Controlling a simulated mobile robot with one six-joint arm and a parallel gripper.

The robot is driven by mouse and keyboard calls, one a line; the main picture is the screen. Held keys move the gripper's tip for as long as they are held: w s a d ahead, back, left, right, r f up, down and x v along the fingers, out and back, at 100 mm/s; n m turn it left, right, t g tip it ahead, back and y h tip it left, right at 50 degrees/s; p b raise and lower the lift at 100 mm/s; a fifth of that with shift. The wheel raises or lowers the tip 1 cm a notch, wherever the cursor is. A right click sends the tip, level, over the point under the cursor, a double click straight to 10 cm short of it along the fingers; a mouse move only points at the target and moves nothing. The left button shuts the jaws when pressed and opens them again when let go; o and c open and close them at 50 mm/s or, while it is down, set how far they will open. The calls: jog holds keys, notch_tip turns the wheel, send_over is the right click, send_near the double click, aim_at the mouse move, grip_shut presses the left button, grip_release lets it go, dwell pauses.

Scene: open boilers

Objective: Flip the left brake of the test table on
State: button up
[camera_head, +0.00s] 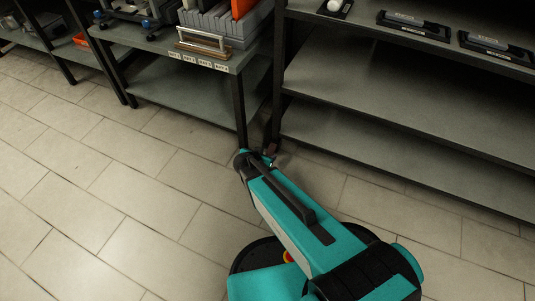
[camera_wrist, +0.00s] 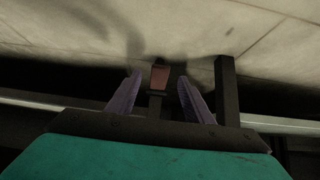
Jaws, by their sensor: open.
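A small reddish-brown brake pedal (camera_wrist: 159,76) on a dark stem shows in the wrist view. It appears between the two purple fingers of my gripper (camera_wrist: 160,80), which are spread apart. I cannot tell whether either finger touches it or how it is set. In the head view a small brownish piece (camera_head: 271,149), apparently the same pedal, is low by the table legs, next to the end of my arm. My gripper is mostly hidden there by my arm. The other brakes are not clearly visible.
A grey table (camera_head: 240,57) with dark legs stands on the left, holding grey and orange parts and a handled rack (camera_head: 202,43). Dark shelving (camera_head: 400,110) stands on the right, with small devices on top. The tiled floor (camera_head: 110,210) at left is clear.

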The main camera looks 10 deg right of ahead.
jog(key=p+v, duration=0.2)
jog(key=v, duration=0.7)
jog(key=shift+r, duration=0.15)
jog(key=s+d+r+m+g+p, duration=0.3)
jog(key=s+d+r+g+p, duration=0.3)
jog(key=s+d+r+p, duration=1.4)
jog(key=s+a+n+g+y+p, duration=0.5)
jog(key=s+a+n+p, duration=0.5)
jog(key=a+p, duration=0.3)
jog(key=shift+s+f+g+p, duration=0.15)
jog(key=shift+s+g+p, duration=0.7)
jog(key=shift+p, duration=0.2)
